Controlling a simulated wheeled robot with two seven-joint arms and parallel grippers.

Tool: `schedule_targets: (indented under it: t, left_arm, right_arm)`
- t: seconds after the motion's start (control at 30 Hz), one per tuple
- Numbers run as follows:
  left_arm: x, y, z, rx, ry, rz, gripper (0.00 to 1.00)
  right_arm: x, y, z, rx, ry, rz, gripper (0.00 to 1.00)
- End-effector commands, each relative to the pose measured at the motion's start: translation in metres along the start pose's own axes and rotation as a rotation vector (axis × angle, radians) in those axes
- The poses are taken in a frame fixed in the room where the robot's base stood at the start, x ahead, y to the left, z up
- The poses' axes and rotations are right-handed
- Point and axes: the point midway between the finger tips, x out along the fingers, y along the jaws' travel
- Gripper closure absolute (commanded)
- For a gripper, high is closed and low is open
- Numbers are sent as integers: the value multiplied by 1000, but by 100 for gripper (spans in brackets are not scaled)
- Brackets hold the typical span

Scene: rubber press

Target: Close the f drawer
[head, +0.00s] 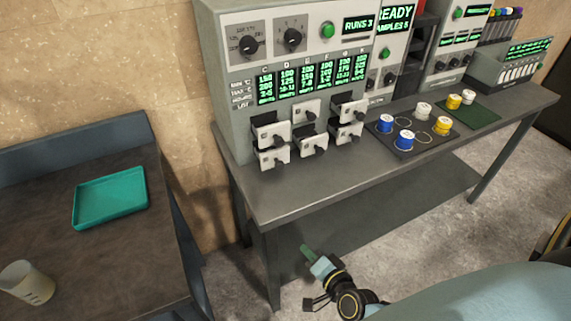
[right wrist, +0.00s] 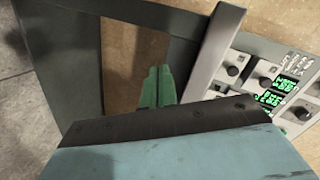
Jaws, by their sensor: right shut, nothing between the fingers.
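The grey machine (head: 232,85) on the bench has several small white-fronted drawers with dark knobs in two rows. A front at the upper left (head: 270,135), one at the upper middle (head: 305,110) and one at the upper right (head: 352,108) show. Below are the lower left (head: 273,158), lower middle (head: 311,146) and lower right (head: 348,132) fronts. Dark sides show behind several fronts, so these stand out. Their letters are too small to read, so I cannot tell which is f. My right gripper (head: 308,252) is shut and empty, low before the bench; its green fingers (right wrist: 157,88) touch each other.
The bench edge (head: 330,193) lies between my right gripper and the drawers. A black tray (head: 413,150) with blue, white and yellow containers sits right of the drawers. A teal tray (head: 78,205) and a cup (head: 27,283) stand on the left table. Floor before the bench is clear.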

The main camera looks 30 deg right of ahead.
Motion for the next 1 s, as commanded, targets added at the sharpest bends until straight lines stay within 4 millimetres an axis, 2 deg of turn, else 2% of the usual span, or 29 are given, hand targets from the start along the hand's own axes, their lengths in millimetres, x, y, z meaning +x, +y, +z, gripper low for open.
schedule_targets:
  t: [0.03, 0.1, 0.23, 0.3, 0.47, 1.0]
  left_arm:
    - [-10, 0, -1, 0, 0, 0, 64]
    - [-14, 0, -1, 0, 0, 0, 64]
    - [-19, 0, -2, 0, 0, 0, 64]
    - [-20, 0, -2, 0, 0, 0, 64]
    - [-21, 0, -2, 0, 0, 0, 64]
    - [-21, 0, -2, 0, 0, 0, 64]
  right_arm:
    - [-3, -39, -21, 100, 46, -68, 100]
    - [-7, -74, -43, 224, 93, -142, 100]
    - [-15, -115, -68, 378, 137, -229, 100]
    - [-17, -125, -74, 419, 147, -252, 100]
    - [-7, -131, -79, 438, 153, -264, 100]
    - [91, -152, -98, 432, 150, -262, 100]
